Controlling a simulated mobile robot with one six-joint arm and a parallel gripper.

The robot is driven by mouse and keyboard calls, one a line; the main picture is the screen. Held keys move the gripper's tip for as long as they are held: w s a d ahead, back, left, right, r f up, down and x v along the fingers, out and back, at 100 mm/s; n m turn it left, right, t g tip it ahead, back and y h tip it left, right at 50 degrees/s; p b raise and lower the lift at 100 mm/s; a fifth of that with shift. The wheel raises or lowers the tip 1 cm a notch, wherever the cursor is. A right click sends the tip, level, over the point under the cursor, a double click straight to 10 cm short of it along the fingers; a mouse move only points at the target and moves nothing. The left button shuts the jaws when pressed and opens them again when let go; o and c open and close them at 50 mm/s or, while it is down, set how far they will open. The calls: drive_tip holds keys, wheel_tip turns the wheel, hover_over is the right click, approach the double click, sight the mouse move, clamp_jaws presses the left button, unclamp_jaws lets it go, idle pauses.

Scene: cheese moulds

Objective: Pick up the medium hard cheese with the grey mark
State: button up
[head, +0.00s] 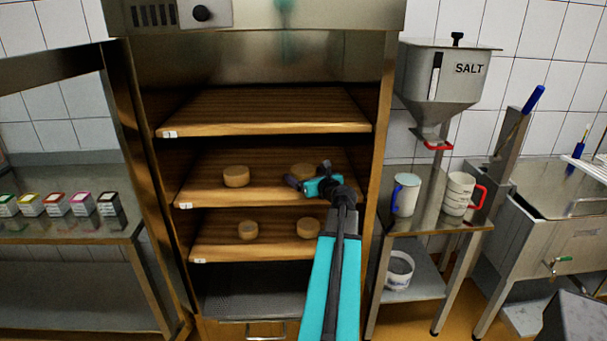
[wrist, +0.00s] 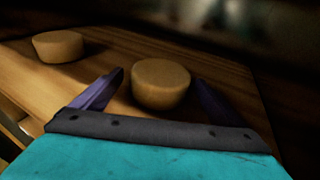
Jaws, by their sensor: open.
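Two round tan cheeses stand on the middle wooden shelf (head: 260,192). The left cheese (head: 236,176) is clear of my arm. The right cheese (head: 302,170) is partly hidden behind my gripper (head: 305,182). In the wrist view my gripper (wrist: 160,92) is open, with one dark finger on each side of the right cheese (wrist: 160,83) and gaps showing between. The left cheese also shows in the wrist view (wrist: 58,46), at the upper left. Two more cheeses, a left one (head: 248,230) and a right one (head: 308,228), stand on the shelf below. I see no grey mark on any cheese.
The empty top shelf (head: 265,110) lies above my gripper, inside the metal cabinet's side walls (head: 377,150). Small coloured boxes (head: 56,204) stand at left.

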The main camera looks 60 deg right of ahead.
drive_tip(key=shift+x, duration=1.3)
drive_tip(key=shift+c, duration=0.3)
drive_tip(key=c, duration=1)
